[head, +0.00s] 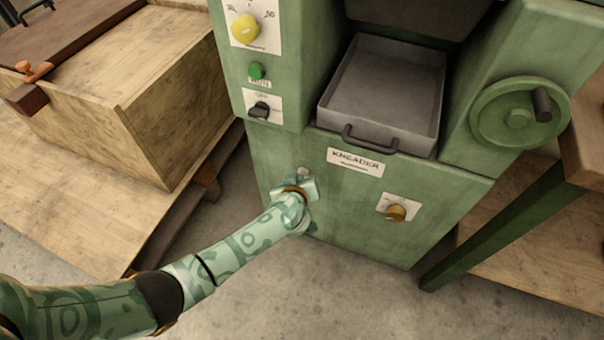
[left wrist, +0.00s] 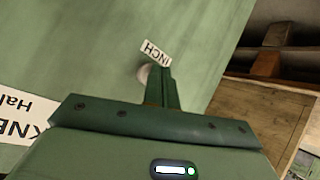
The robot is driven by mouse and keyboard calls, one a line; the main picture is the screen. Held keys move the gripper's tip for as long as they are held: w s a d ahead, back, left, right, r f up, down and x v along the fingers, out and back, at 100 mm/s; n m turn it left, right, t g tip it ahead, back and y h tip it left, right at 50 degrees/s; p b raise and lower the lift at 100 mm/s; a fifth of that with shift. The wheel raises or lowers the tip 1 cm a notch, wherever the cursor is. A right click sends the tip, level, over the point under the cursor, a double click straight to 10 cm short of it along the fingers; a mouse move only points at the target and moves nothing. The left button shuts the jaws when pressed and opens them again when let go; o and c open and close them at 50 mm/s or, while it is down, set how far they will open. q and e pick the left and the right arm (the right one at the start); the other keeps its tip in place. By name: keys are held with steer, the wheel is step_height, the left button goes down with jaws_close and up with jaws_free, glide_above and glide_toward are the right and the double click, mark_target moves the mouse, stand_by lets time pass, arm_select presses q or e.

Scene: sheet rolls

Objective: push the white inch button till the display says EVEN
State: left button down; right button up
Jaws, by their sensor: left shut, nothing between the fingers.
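The white inch button (left wrist: 143,73) shows as a pale round edge on the green machine front in the left wrist view, under a tilted INCH label (left wrist: 156,53). My left gripper (left wrist: 168,82) is shut and empty, its fingers pointing at the machine and partly covering the button. I cannot tell whether the fingertips touch it. In the head view the left gripper (head: 306,183) is at the lower front panel, left of the KNEADER plate, and mostly hides the button. No display reading EVEN is legible in either view. My right gripper is not in view.
The green kneader (head: 330,215) carries a brown knob (head: 396,213), a grey tray (head: 385,95) with a handle, a handwheel (head: 520,112), a yellow dial (head: 245,28), and a green RUN button (head: 257,71). A wooden chest (head: 165,110) stands left, a bench (head: 545,240) right.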

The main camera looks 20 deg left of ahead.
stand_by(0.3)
arm_select(q)
steer(key=shift+s+p, duration=0.6)
steer(key=shift+s, duration=0.25)
steer(key=shift+s, duration=0.1)
